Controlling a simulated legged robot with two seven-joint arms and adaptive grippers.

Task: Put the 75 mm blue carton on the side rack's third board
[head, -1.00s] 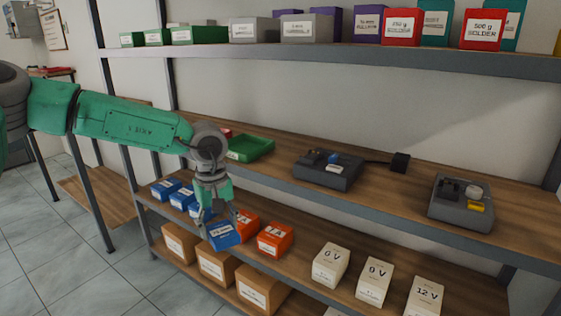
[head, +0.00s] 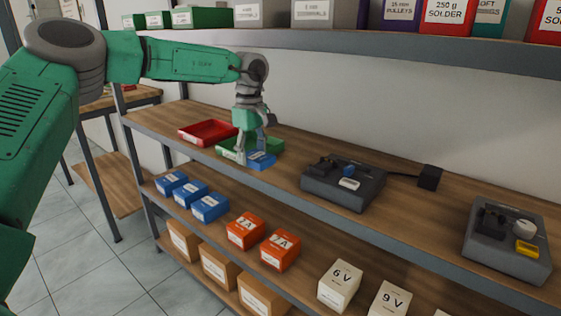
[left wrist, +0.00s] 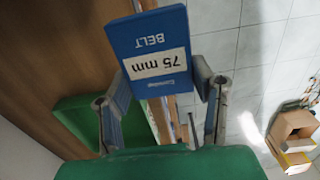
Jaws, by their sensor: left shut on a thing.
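The blue carton (head: 262,160) is held in my left gripper (head: 256,147) at the front edge of the shelf's middle board, in front of the green tray. I cannot tell whether it touches the board. A side rack with wooden boards (head: 108,183) stands at the far left of the head view, partly hidden by my left arm. My right gripper is out of view.
A red tray (head: 207,132) and green tray (head: 232,152) lie on the middle board (head: 290,150). Grey devices (head: 343,182) stand to the right. Below are several blue cartons (head: 190,196) and orange boxes (head: 246,230). The upper board (head: 400,48) runs above. An open box (left wrist: 292,130) is on the floor.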

